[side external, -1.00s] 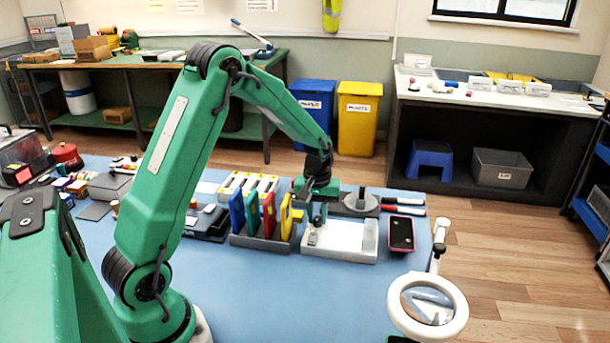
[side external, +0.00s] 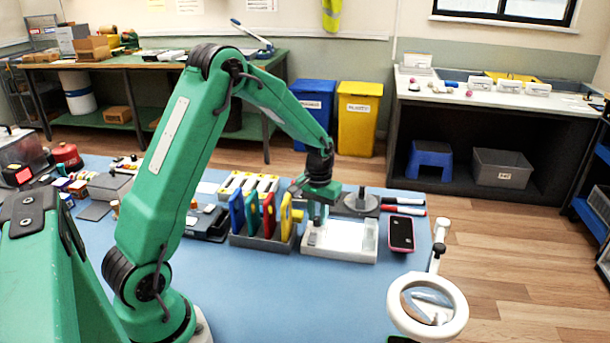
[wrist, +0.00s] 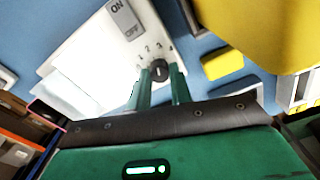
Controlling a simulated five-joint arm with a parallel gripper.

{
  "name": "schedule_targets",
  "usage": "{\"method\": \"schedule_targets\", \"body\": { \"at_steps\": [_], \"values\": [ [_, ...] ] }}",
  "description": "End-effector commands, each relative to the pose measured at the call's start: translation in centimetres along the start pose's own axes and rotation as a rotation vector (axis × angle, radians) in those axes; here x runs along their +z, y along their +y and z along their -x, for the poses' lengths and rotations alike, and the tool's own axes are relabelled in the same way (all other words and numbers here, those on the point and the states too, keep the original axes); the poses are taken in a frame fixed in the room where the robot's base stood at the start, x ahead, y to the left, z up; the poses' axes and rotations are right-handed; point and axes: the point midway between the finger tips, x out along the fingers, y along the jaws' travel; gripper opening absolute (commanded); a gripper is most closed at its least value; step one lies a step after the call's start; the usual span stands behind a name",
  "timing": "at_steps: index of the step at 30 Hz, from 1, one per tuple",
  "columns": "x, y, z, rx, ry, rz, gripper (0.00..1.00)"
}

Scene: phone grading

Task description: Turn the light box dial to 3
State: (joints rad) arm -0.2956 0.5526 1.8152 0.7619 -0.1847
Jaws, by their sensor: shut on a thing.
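The white light box (side external: 366,246) stands on the blue mat, with its bright panel facing up. In the wrist view the light box (wrist: 85,50) shows a black dial (wrist: 159,71) with the numbers 1 to 4 printed around it and a grey ON switch (wrist: 125,18) beside it. My gripper (wrist: 161,82) is shut on the dial, with one green finger on each side. The dial's pointer is too small to read, so I cannot tell its number. In the side view my gripper (side external: 318,218) is low over the light box's left end and hides the dial.
A rack of coloured upright cases (side external: 268,216) stands close left of the light box. A pink-edged phone (side external: 400,233) lies to the right, near markers (side external: 405,205). A grey round stand (side external: 362,203) is behind. A ring magnifier (side external: 460,305) stands at the front right.

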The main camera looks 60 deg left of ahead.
Motion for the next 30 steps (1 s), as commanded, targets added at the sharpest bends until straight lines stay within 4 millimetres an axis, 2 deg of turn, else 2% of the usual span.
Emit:
{"method": "schedule_targets", "body": {
  "at_steps": [1,10,23,24,27,30],
  "values": [
    [0.14,-0.45,-0.03,-0.002,-0.010,-0.020,0.00],
    [0.15,-0.44,-0.06,-0.002,-0.018,-0.144,0.00],
    [0.17,-0.45,-0.10,-0.002,-0.019,-0.160,0.00],
    [0.17,-0.44,-0.10,-0.002,-0.019,-0.160,0.27],
    [0.14,-0.36,-0.09,-0.002,-0.017,-0.161,0.43],
    [0.10,-0.29,-0.07,-0.002,-0.015,-0.162,0.43]
  ]
}}
